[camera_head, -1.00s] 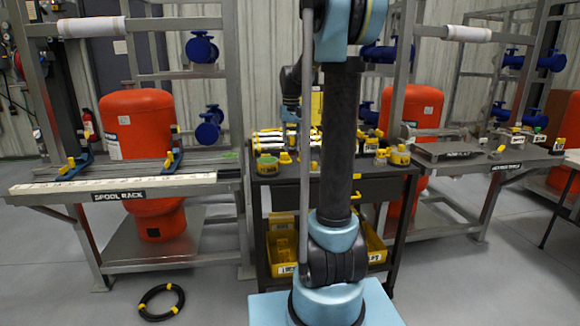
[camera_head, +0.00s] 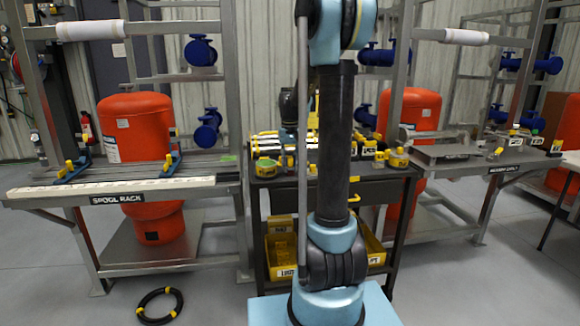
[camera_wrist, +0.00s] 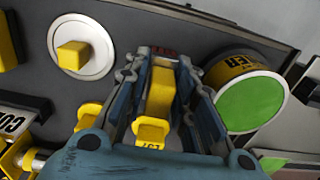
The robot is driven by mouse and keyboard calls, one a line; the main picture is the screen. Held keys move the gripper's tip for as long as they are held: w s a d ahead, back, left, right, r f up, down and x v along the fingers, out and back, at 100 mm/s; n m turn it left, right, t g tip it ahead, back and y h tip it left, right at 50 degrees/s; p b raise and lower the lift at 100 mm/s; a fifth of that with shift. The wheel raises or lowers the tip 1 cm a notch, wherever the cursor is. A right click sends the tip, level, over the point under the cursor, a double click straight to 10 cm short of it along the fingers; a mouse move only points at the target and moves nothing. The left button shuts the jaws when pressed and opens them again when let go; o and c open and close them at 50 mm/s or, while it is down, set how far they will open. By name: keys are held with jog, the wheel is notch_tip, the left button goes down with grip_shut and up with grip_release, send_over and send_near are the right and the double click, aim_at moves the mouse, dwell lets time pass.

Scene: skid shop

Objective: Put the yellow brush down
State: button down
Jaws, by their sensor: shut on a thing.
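The yellow brush (camera_wrist: 160,92) shows in the wrist view as a narrow yellow piece between the two fingers of my gripper (camera_wrist: 163,62). The gripper is shut on it. A dark grey surface fills the view behind the fingers; I cannot tell whether the brush touches it. In the head view my arm's column hides the brush and the gripper fingers. The dark cart (camera_head: 283,183) stands behind my arm there, with several yellow items on its top.
In the wrist view a roll with a green face (camera_wrist: 250,103) sits close right of the fingers, and a white disc with a yellow square knob (camera_wrist: 82,47) lies left. In the head view a spool rack table (camera_head: 60,192) stands left and a black coil (camera_head: 160,305) lies on the floor.

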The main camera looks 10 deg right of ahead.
aim_at(290, 158)
jog(key=c, duration=1.3)
grip_release()
jog(key=shift+c, duration=0.2)
notch_tip(290, 158, up, 12)
jog(key=shift+f, duration=0.15)
jog(key=shift+s, duration=0.45)
jog(key=s+f, duration=0.6)
jog(key=s, duration=0.5)
jog(key=s+f+t, duration=0.1)
jog(key=s+f, duration=0.6)
jog(key=s, duration=0.4)
jog(key=s+f+t, duration=0.1)
jog(key=s+f, duration=0.6)
jog(key=s, duration=0.4)
jog(key=shift+s, duration=0.35)
